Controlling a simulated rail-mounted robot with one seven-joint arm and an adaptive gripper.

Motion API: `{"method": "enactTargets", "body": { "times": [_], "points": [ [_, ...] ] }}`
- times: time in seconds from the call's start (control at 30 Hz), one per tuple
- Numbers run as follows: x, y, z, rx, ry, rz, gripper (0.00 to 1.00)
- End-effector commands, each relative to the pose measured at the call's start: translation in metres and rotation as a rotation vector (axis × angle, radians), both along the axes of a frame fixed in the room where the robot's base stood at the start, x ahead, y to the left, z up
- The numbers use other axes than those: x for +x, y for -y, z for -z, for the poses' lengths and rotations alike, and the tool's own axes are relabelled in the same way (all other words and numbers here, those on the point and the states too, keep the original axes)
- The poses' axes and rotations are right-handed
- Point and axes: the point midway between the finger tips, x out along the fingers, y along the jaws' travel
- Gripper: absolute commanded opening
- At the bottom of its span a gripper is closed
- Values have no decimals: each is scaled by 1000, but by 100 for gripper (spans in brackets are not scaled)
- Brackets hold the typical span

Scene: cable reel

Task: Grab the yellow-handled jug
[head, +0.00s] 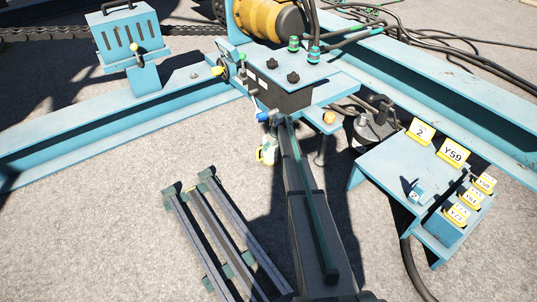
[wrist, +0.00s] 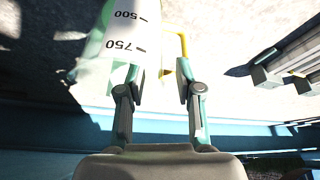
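The yellow-handled jug (head: 268,150) stands on the concrete ground in the head view, partly hidden behind my arm. In the wrist view the jug's white body (wrist: 125,42), marked 500 and 750, fills the upper left. Its yellow handle (wrist: 185,44) shows at top centre, near the right fingertip, which seems to cover part of it. My gripper (wrist: 158,70) is open, with a clear gap between the fingers. The left finger overlaps the jug's body in the picture. I cannot tell whether either finger touches the jug. In the head view the fingers cannot be made out.
Blue steel beams (head: 120,125) and a machine frame with a control box (head: 290,85) stand just behind the jug. Slatted grey rails (head: 225,235) lie left of my arm. A blue stand with yellow tags (head: 400,165) is at right. Open concrete lies left of the jug.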

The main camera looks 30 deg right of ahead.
Motion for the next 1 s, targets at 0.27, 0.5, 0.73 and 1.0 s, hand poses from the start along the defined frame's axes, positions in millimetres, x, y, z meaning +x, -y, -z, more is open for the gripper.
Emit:
{"method": "enactTargets", "body": {
  "times": [0.27, 0.5, 0.73, 1.0],
  "points": [
    [12, -4, 39, 0, -1, 0, 35],
    [13, -5, 40, 0, -1, 0, 35],
    [13, -5, 40, 0, -1, 0, 7],
    [13, -5, 40, 0, -1, 0, 0]
  ]
}}
